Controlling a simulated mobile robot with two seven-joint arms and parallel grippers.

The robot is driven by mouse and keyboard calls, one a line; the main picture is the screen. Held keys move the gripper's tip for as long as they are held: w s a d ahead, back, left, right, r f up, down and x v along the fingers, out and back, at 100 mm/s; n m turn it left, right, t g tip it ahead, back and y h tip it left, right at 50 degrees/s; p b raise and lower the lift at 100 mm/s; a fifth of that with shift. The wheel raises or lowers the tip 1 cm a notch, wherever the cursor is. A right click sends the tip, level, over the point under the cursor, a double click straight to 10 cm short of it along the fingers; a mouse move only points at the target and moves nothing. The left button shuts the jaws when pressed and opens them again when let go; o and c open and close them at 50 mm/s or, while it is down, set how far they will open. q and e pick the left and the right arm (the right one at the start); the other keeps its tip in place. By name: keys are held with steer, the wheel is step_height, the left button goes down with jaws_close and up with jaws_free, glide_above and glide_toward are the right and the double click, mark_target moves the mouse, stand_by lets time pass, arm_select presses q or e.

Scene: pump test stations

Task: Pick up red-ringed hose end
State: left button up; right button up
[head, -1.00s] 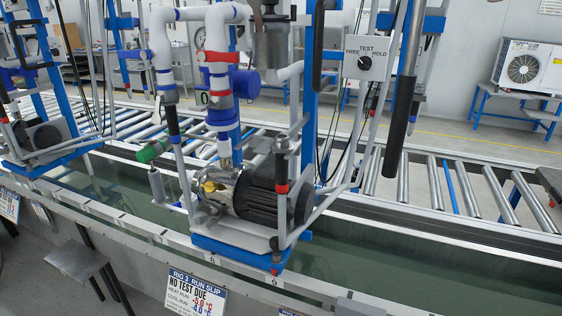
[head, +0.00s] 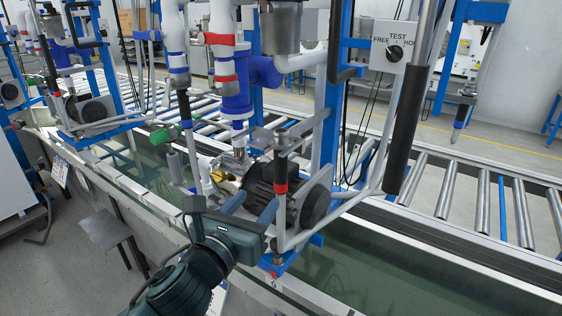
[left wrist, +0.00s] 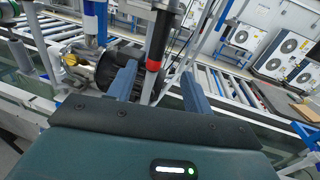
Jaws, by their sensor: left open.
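The red-ringed hose end (head: 281,187) hangs upright in front of the motor, a black tube with a red band and a grey tip below it. In the left wrist view the red band (left wrist: 153,65) appears between my two fingers. My left gripper (head: 251,207) is open and empty, its blue fingers pointing toward the hose end from the front left. In the head view the fingertips are just left of the red band; whether it lies between them or beyond them I cannot tell. My right gripper is not in view.
The black motor (head: 262,182) sits close behind the fingers. A blue-ringed black hose (head: 184,105) hangs to the left. A black-sleeved bar (head: 405,130) slants down at the right. The water trough (head: 345,265) and roller conveyor (head: 433,185) run alongside.

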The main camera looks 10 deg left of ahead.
mark_target(278, 176)
arm_select(q)
steer(key=w, duration=0.2)
steer(key=w+d, duration=0.1)
steer(key=w, duration=0.4)
steer(key=shift+w+d+r+p, duration=0.1)
steer(key=shift+w+d+p, duration=0.15)
steer(key=shift+p, duration=0.1)
steer(key=shift+w+d+f, duration=0.1)
steer(key=shift+w+f, duration=0.1)
steer(key=shift+w, duration=0.7)
steer(key=shift+w+d+f, duration=0.15)
steer(key=shift+w+f, duration=0.05)
steer(key=shift+w, duration=0.75)
steer(key=shift+w+d+f, duration=0.1)
steer(key=shift+w+f, duration=0.1)
steer(key=shift+w, duration=0.7)
steer(key=shift+c, duration=0.4)
jaws_close()
steer(key=shift+r, duration=0.1)
